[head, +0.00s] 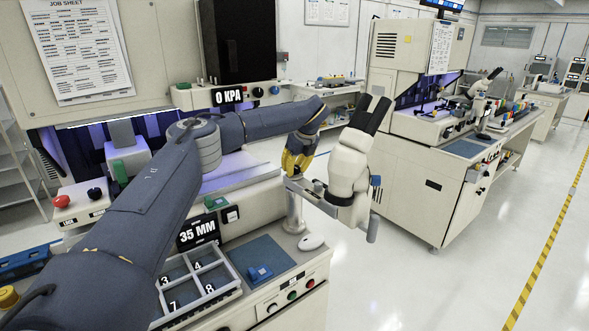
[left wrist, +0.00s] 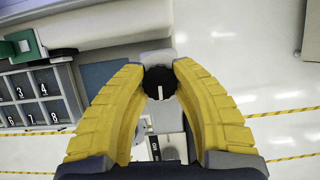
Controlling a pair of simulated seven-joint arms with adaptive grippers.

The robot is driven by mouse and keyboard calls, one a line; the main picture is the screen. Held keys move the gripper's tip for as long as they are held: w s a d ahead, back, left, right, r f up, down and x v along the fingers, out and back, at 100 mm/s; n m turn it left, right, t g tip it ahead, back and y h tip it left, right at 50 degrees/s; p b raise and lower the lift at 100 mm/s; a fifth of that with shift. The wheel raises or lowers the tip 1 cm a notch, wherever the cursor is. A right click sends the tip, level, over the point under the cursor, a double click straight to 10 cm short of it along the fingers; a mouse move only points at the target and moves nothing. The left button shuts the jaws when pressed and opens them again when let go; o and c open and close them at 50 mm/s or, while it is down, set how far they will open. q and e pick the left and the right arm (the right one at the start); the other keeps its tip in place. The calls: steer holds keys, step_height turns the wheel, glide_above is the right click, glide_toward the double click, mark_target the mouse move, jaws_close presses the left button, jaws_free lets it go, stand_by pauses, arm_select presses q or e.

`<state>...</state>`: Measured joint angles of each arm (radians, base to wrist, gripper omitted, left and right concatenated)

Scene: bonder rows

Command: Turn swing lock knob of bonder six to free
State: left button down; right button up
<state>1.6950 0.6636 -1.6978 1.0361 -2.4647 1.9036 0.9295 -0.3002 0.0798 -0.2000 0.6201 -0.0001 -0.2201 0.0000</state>
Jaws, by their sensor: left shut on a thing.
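The swing lock knob (left wrist: 159,83) is a round black knob with a white pointer line, seen in the left wrist view. The line runs nearly straight up and down in that picture. My left gripper (head: 294,170) has yellow fingers, which show large in the left wrist view (left wrist: 160,74). Its fingertips are shut on the knob from both sides. In the head view the fingers hide the knob at the arm of the microscope (head: 350,165). A small label lies below the knob in the wrist view, too small to read fully. My right gripper is not in view.
The microscope stands close right of my left fingers. Below are a numbered tray (head: 172,276), a blue pad (head: 238,252), a white mouse-like piece (head: 311,242) and a "35 MM" display (head: 199,233). Another bonder (head: 425,170) stands right, across open floor.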

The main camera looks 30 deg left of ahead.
arm_select(q)
steer(key=shift+a+r+n, duration=0.1)
steer(key=shift+n, duration=0.2)
steer(key=c, duration=0.9)
jaws_free()
steer(key=shift+c, duration=0.2)
steer(key=v, duration=1.1)
steer(key=shift+d+r, duration=0.25)
steer(key=shift+r, duration=0.15)
steer(key=shift+w, duration=0.1)
